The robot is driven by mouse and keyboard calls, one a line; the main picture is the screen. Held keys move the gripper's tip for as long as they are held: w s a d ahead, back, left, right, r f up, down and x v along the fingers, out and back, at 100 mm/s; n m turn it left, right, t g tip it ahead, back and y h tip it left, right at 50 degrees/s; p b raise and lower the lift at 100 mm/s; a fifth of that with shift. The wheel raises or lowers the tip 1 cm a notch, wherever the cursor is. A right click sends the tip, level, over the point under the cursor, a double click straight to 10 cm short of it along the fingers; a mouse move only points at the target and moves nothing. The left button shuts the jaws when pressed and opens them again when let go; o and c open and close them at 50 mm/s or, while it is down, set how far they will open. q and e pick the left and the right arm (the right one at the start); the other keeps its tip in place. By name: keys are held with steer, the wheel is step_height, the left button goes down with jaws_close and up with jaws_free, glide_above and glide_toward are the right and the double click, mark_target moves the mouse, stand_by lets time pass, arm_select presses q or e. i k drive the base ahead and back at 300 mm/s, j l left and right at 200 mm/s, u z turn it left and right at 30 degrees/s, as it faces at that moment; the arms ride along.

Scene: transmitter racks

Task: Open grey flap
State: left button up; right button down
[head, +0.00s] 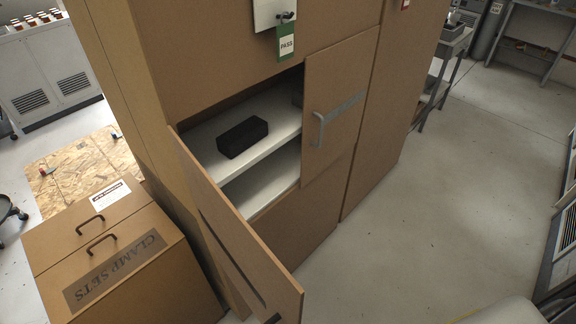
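No flap that is clearly grey shows; the doors of the tall cabinet (230,50) are brown. Its left door (245,250) stands swung wide open toward me, with a dark strip on it and a handle partly cut off at the lower edge. Its right door (345,75) looks shut or nearly so. That door has a grey pull handle (319,130) and a grey label strip (343,104). A black box (242,138) lies on the white shelf (205,137) inside. Neither of my grippers is in view.
A brown lidded box marked CLAMP SETS (150,285) stands left of the open door. A green PASS tag (286,42) hangs above the opening. The floor (430,210) right of the cabinet is clear. Grey tables (530,20) stand at the back right.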

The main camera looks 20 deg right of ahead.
mark_target(337, 77)
steer(key=i+l, duration=0.1)
steer(key=l, duration=0.25)
steer(key=i+l+u, duration=0.1)
steer(key=l, duration=0.3)
steer(key=i+l, duration=0.1)
steer(key=l, duration=0.25)
steer(key=i+l+u, duration=0.25)
steer(key=k+j, duration=0.05)
steer(key=k, duration=0.05)
